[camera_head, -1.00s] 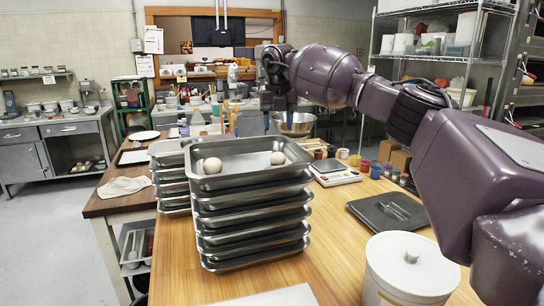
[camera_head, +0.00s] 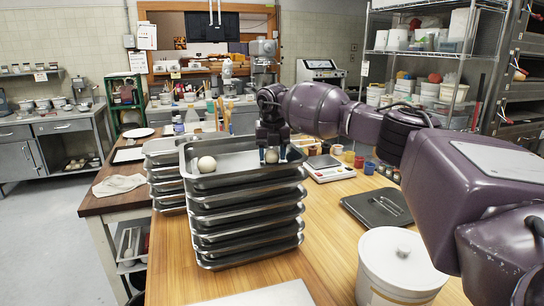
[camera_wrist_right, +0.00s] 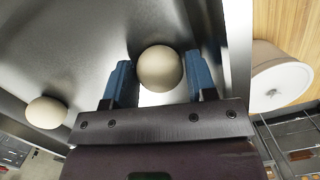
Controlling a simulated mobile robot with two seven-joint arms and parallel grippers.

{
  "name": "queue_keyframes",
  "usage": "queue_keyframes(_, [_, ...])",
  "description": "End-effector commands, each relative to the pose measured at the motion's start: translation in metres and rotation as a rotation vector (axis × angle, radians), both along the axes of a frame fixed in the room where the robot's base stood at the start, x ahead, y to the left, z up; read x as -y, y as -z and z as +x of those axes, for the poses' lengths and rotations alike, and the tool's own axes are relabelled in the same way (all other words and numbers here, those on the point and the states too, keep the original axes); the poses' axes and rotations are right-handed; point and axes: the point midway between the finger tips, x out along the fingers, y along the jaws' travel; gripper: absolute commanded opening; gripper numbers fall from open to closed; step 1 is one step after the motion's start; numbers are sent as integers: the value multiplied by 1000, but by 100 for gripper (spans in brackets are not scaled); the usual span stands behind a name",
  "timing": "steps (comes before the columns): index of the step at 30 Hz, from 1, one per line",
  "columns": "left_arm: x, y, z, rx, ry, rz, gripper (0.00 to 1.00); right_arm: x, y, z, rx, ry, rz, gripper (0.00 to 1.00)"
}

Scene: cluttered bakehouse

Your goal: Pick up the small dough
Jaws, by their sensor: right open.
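The small dough (camera_head: 271,157) is a pale round ball at the right end of the top metal tray (camera_head: 236,171). A larger pale dough ball (camera_head: 207,164) sits at that tray's left end. My right gripper (camera_head: 272,152) is over the tray, pointing down, with its blue fingers on either side of the small dough. In the right wrist view the small dough (camera_wrist_right: 159,68) shows between the open fingers, with a gap on each side; the larger dough (camera_wrist_right: 46,112) is off to the left. My left gripper is not in view.
The tray tops a tall stack of metal trays, with a second stack (camera_head: 165,180) behind at left. A white lidded tub (camera_head: 398,265), a dark lid (camera_head: 377,208) and a scale (camera_head: 328,168) stand to the right on the wooden table.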

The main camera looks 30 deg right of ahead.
Motion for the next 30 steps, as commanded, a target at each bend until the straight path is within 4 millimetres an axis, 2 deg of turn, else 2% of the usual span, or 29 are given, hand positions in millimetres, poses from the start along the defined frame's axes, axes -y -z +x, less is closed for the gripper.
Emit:
queue_keyframes(4, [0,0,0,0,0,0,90,0,0,0,0,0,0,52])
queue_keyframes(8, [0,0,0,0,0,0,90,0,0,0,0,-1,0,33])
queue_keyframes(9, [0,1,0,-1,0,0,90,0,0,0,0,-1,0,32])
queue_keyframes(20, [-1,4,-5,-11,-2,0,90,0,-6,0,1,0,0,32])
queue_keyframes(26, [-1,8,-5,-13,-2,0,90,-1,-35,1,4,0,1,32])
queue_keyframes(30, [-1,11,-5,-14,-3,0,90,-1,-70,1,5,-1,2,32])
